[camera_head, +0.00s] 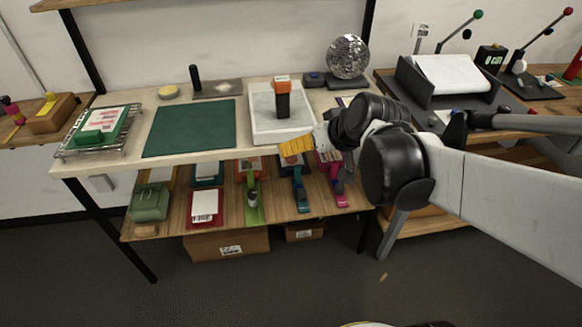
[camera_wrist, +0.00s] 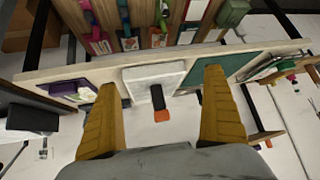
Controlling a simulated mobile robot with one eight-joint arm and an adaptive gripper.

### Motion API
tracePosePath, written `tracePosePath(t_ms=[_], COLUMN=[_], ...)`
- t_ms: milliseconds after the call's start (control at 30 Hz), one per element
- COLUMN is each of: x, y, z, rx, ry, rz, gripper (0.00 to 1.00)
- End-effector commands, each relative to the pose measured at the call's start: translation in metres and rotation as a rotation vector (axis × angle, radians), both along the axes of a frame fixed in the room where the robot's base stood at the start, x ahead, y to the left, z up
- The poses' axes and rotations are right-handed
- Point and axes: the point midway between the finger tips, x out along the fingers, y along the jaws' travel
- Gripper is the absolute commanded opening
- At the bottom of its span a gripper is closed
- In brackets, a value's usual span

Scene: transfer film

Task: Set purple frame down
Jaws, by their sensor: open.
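The purple frame (camera_wrist: 62,88) lies on the worktop at the left of the wrist view, with a pale, patterned piece inside it. In the head view my arm hides most of that end of the worktop. My gripper (camera_wrist: 160,82) is open, its two yellow fingers spread wide with nothing between them. In the head view my gripper (camera_head: 297,147) is over the front edge of the worktop, in front of the white tray (camera_head: 262,132). The frame is to one side of the fingers, apart from them.
A black tool with an orange end (camera_head: 283,100) stands in the tray. A green mat (camera_head: 190,128) lies left of it, beside a wire rack (camera_head: 75,152). Colored frames and tools fill the lower shelf (camera_head: 275,212).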

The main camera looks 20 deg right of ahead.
Motion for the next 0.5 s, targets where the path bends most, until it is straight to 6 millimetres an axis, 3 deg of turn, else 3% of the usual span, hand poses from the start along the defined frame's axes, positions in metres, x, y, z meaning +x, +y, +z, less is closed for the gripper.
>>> tracePosePath(t_ms=[33, 200, 333, 500], x=[-0.023, -0.086, -0.113, -0.125], y=[0.024, 0.063, 0.073, 0.075], z=[0.001, -0.003, -0.008, -0.01], rx=[-0.007, -0.043, -0.065, -0.075], ry=[0.03, 0.112, 0.138, 0.149], rz=[0.02, 0.03, 0.026, 0.02], gripper=[0.98, 0.98, 0.98, 0.98])
